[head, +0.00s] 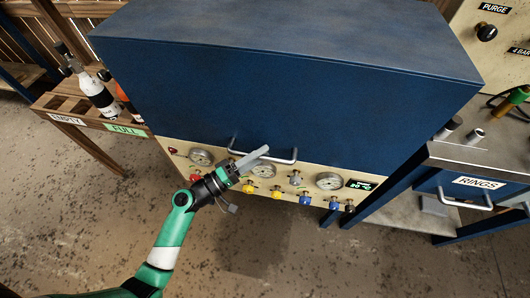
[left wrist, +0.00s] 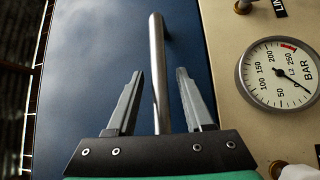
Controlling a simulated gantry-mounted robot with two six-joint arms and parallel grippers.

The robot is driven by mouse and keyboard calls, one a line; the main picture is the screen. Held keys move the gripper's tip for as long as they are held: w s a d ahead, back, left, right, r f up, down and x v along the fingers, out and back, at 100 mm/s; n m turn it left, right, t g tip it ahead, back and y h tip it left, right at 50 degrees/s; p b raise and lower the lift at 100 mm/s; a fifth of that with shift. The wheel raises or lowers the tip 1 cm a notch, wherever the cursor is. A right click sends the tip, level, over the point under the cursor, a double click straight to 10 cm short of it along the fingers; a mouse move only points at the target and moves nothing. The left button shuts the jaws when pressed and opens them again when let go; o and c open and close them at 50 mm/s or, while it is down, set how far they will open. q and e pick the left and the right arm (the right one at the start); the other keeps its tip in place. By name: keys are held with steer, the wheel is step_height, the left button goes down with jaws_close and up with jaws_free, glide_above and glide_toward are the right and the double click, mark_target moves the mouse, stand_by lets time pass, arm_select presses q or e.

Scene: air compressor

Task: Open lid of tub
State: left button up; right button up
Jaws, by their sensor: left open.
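The blue tub lid (head: 270,85) is a large box-shaped cover with a metal bar handle (head: 284,157) along its lower front edge. The lid appears closed, sitting above the cream gauge panel. My left gripper (head: 253,159) is in front of the handle, over its left and middle part. In the left wrist view my left gripper (left wrist: 160,80) is open, and the silver handle (left wrist: 157,50) runs between its two fingers without visible contact on either. I cannot tell how deep the bar sits between them. The blue lid (left wrist: 100,60) fills the left side of that view.
The cream panel (head: 223,167) below the lid carries gauges and coloured knobs close to my gripper. A wooden rack (head: 90,118) with bottles stands at left. A workbench with a RINGS drawer (head: 470,188) stands at right. The floor in front is clear.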

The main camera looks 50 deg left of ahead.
arm_select(q)
steer(key=shift+s, duration=0.15)
steer(key=shift+c, duration=0.8)
jaws_close()
stand_by(0.3)
